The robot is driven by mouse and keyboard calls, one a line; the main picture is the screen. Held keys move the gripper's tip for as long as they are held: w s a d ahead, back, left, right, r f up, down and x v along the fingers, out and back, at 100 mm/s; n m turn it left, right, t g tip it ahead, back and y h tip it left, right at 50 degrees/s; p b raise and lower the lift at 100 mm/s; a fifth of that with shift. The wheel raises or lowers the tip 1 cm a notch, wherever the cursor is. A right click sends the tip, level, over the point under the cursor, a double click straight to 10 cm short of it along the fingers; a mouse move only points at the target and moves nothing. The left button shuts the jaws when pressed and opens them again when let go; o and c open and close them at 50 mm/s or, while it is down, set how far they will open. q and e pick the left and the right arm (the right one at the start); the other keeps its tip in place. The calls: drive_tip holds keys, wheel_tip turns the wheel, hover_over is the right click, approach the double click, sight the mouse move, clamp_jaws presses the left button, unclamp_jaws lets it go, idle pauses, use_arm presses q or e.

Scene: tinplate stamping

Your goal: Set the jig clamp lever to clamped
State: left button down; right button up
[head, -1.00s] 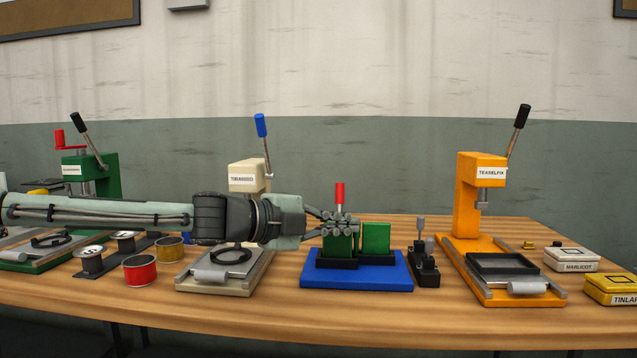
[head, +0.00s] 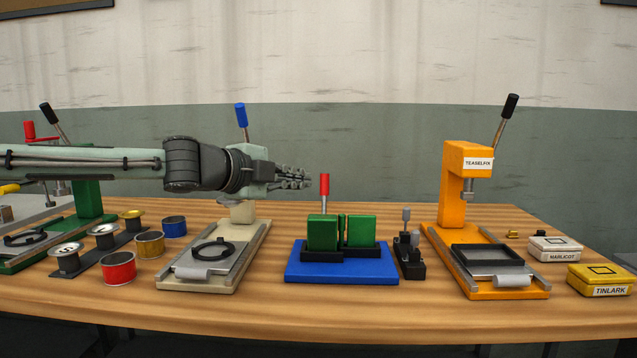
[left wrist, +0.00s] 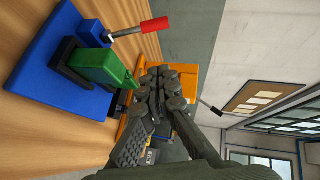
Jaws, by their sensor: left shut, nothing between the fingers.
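The jig has a blue base (head: 342,272) with two green blocks (head: 323,232) in black holders. Its clamp lever (head: 324,187), with a red grip, stands upright behind the blocks in the head view. In the left wrist view the red grip (left wrist: 155,25) shows at the top, clear of the fingers. My left gripper (head: 303,180) is shut and empty, above the table just left of the red grip. Its fingers (left wrist: 165,90) fill the middle of the left wrist view and hide part of what lies behind. My right gripper is not in view.
An orange press (head: 467,160) stands right of the jig, with a small black lever unit (head: 407,255) between them. A cream press (head: 243,212) stands behind my left arm, its blue-gripped lever (head: 241,115) upright. Several spools and tins (head: 118,268) stand left. Bare table lies in front.

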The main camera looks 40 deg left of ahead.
sight(324, 201)
use_arm(q)
drive_tip(key=x, duration=0.3)
drive_tip(key=shift+f, duration=0.15)
drive_tip(key=shift+w+f, duration=0.1)
drive_tip(key=shift+w, duration=0.2)
drive_tip(key=shift+w+f, duration=0.1)
drive_tip(key=shift+w, duration=0.25)
drive_tip(key=shift+b+x, duration=0.4)
drive_tip(key=shift+x, duration=0.4)
drive_tip(key=shift+w+f, duration=0.1)
drive_tip(key=shift+w, duration=0.3)
drive_tip(key=shift+w+a+f, duration=0.25)
drive_tip(key=shift+w+a, duration=0.35)
drive_tip(key=shift+w, duration=0.25)
drive_tip(key=shift+w+a+f, duration=0.25)
drive_tip(key=shift+w+a, duration=0.4)
drive_tip(key=shift+w, duration=0.2)
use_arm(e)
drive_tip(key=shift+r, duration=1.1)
use_arm(q)
drive_tip(key=shift+w+a, duration=0.1)
drive_tip(key=shift+w, duration=0.05)
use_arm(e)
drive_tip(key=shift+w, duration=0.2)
